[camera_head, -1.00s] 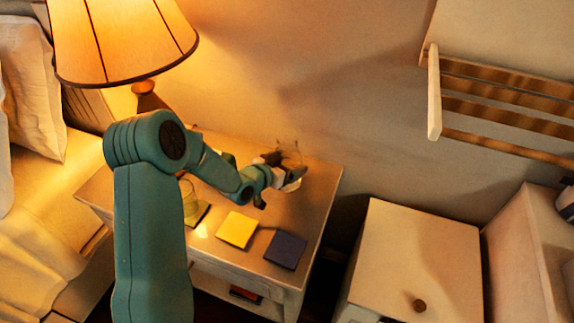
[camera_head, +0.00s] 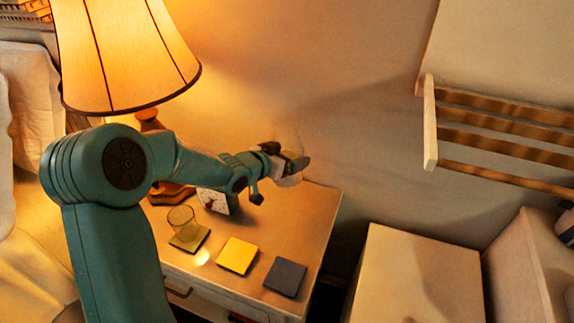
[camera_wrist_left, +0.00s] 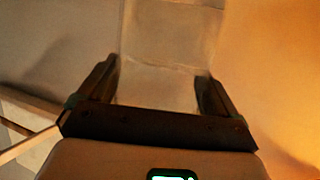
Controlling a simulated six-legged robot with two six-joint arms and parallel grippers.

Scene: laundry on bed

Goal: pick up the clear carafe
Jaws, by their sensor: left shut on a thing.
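The clear carafe (camera_head: 288,140) is faint and see-through in the head view, above the back right part of the nightstand. My left gripper (camera_head: 293,164) is shut on it and holds it raised over the nightstand top. In the left wrist view the carafe (camera_wrist_left: 170,45) stands between the two fingers of my left gripper (camera_wrist_left: 157,92). Its outline is hard to make out against the wall. My right gripper is not in view.
On the nightstand (camera_head: 318,215) are a glass (camera_head: 181,220) on a green coaster, a yellow coaster (camera_head: 237,256), a dark coaster (camera_head: 285,277) and a small clock (camera_head: 213,201). A lit lamp (camera_head: 125,55) stands behind my arm. A white cabinet (camera_head: 415,275) is at right.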

